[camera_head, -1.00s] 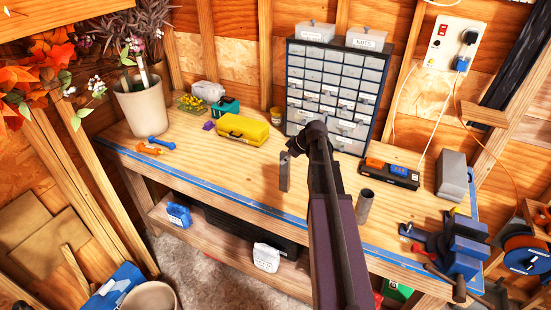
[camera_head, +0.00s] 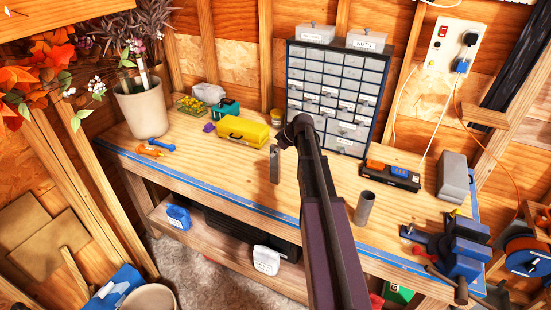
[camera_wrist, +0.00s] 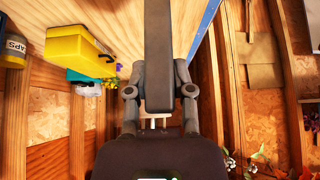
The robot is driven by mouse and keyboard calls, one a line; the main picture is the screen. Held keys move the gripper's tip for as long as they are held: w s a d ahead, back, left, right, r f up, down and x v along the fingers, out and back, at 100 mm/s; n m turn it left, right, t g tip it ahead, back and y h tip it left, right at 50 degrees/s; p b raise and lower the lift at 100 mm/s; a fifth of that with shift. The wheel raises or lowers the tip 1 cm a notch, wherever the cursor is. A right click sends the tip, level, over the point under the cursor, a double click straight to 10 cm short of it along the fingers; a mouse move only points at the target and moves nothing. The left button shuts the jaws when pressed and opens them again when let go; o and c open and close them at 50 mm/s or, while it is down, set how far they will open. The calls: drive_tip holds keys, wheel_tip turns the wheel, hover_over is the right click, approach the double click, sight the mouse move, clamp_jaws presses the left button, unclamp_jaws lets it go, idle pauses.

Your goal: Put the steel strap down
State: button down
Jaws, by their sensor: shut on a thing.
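The steel strap (camera_head: 275,166) is a flat grey bar that hangs upright over the middle of the workbench (camera_head: 240,172) in the head view. My gripper (camera_wrist: 160,92) is shut on it, with one finger on each side in the wrist view. The strap also shows in the wrist view (camera_wrist: 159,45), reaching from the fingers to the top edge. In the head view my arm hides most of the gripper. I cannot tell whether the strap's lower end touches the bench top.
A yellow toolbox (camera_head: 242,132) stands left of the strap, and the drawer cabinet (camera_head: 335,95) stands behind. A grey tube (camera_head: 365,208), a black-and-orange box (camera_head: 392,175) and a blue vise (camera_head: 455,245) are to the right. Bench space left of the strap is clear.

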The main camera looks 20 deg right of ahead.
sight(275, 158)
drive_tip(key=shift+w+f+b, duration=0.3)
drive_tip(key=shift+w+f, duration=0.05)
drive_tip(key=shift+f+b, duration=1.45)
drive_tip(key=shift+f, duration=0.15)
drive_tip(key=shift+c, duration=2.4)
unclamp_jaws()
drive_tip(key=p+v, duration=0.2)
drive_tip(key=v, duration=0.1)
drive_tip(key=shift+a, duration=0.1)
drive_tip(key=p+v, duration=0.8)
drive_tip(key=v, duration=0.1)
